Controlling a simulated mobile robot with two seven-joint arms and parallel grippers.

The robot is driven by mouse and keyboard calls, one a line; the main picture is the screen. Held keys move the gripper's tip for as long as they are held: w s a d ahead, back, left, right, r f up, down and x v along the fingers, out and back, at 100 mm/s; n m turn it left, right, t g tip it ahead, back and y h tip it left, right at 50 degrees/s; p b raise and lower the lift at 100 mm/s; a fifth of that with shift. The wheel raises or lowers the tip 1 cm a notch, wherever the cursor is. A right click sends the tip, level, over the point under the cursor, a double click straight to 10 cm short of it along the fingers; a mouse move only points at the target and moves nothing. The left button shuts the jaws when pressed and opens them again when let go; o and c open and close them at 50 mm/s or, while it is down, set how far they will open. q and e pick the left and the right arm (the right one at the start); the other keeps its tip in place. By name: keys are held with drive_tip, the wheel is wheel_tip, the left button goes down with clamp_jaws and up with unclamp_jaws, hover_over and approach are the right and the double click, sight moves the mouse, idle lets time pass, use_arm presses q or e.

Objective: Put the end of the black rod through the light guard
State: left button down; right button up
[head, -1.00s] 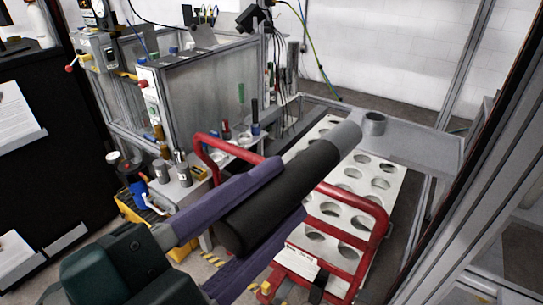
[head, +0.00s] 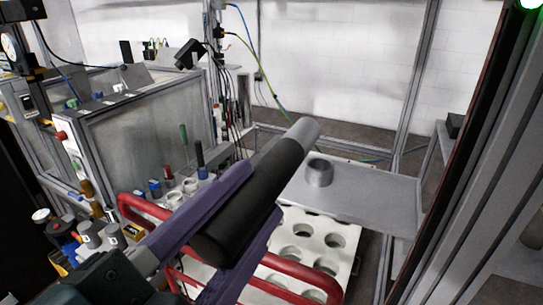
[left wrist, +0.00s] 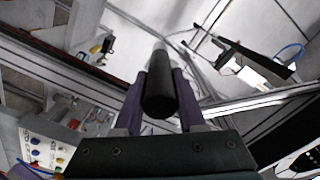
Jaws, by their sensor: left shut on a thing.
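The black rod (head: 262,187) has a black sleeve and a light grey far end (head: 303,134). My left gripper (head: 259,192) is shut on the black sleeve with its purple fingers, one on each side. The rod tilts up and away to the right, its grey end in front of the grey shelf and back wall in the head view. The left wrist view shows the rod (left wrist: 159,88) end-on between the fingers (left wrist: 160,75). A tall dark post (head: 470,170) with a green lamp (head: 529,3) stands at the right; I cannot tell whether it belongs to the light guard. My right gripper is not in view.
A white rack with round holes (head: 350,232) and a red tubular handle (head: 135,206) lie below the rod. A grey shelf (head: 385,195) carries a metal ring (head: 319,172). A cabinet (head: 150,120) with small bottles and tools stands at the left.

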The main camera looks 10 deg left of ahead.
sight(283, 159)
use_arm(q)
drive_tip(key=shift+s, duration=0.15)
drive_tip(key=shift+s+a+f, duration=0.15)
drive_tip(key=shift+s, duration=0.05)
drive_tip(key=shift+w, duration=0.35)
drive_tip(key=p+x, duration=0.1)
drive_tip(key=x, duration=0.6)
drive_tip(key=shift+w+d, duration=0.2)
drive_tip(key=shift+w, duration=0.1)
drive_tip(key=x, duration=0.6)
drive_tip(key=shift+w+b, duration=0.1)
drive_tip(key=shift+b, duration=0.25)
drive_tip(key=shift+x, duration=0.8)
